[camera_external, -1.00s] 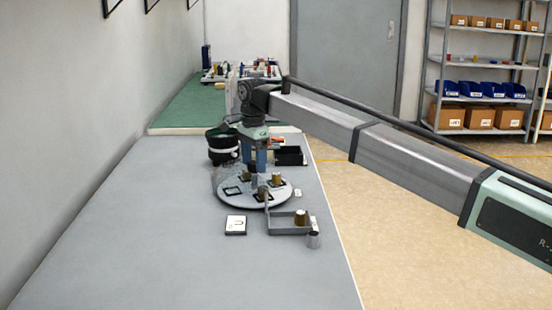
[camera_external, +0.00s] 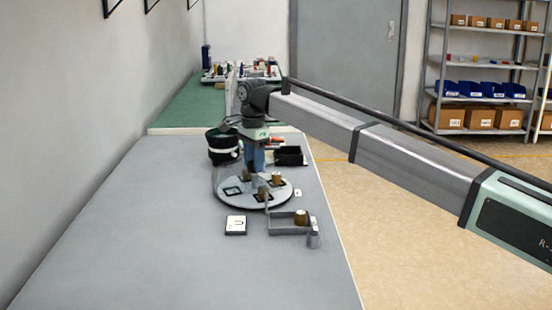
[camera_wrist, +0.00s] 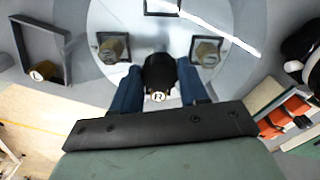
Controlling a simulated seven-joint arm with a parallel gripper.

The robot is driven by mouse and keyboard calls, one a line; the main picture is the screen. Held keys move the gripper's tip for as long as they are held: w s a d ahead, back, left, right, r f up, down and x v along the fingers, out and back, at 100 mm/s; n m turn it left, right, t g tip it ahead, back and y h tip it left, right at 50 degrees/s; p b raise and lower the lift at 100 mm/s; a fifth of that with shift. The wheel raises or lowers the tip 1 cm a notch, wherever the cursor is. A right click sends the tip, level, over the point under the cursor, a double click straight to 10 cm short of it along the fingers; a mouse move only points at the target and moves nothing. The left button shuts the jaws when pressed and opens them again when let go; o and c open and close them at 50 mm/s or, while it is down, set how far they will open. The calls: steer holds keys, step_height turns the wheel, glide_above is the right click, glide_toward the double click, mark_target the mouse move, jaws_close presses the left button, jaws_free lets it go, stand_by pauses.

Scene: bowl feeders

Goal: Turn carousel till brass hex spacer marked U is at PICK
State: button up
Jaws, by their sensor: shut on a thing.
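The grey round carousel (camera_external: 228,202) lies on the table below my gripper (camera_external: 256,162). In the wrist view its disc (camera_wrist: 150,32) carries brass spacers in dark square frames, one at the left (camera_wrist: 115,47) and one at the right (camera_wrist: 206,52). Their top marks are not readable. My gripper (camera_wrist: 158,92) has its blue fingers on either side of a dark piece with a pale round top marked R (camera_wrist: 158,96) and is shut on it. Its lower part is hidden. A white card marked U (camera_external: 236,225) lies in front of the carousel. No spacer marked U is readable.
A dark bowl feeder (camera_external: 222,146) stands behind left, a black bin (camera_external: 290,156) behind right. The table's front left is clear.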

jaws_close()
steer(key=shift+m, duration=3.6)
steer(key=shift+w+m, duration=0.1)
steer(key=shift+m, duration=3.5)
steer(key=o, duration=1.2)
jaws_free()
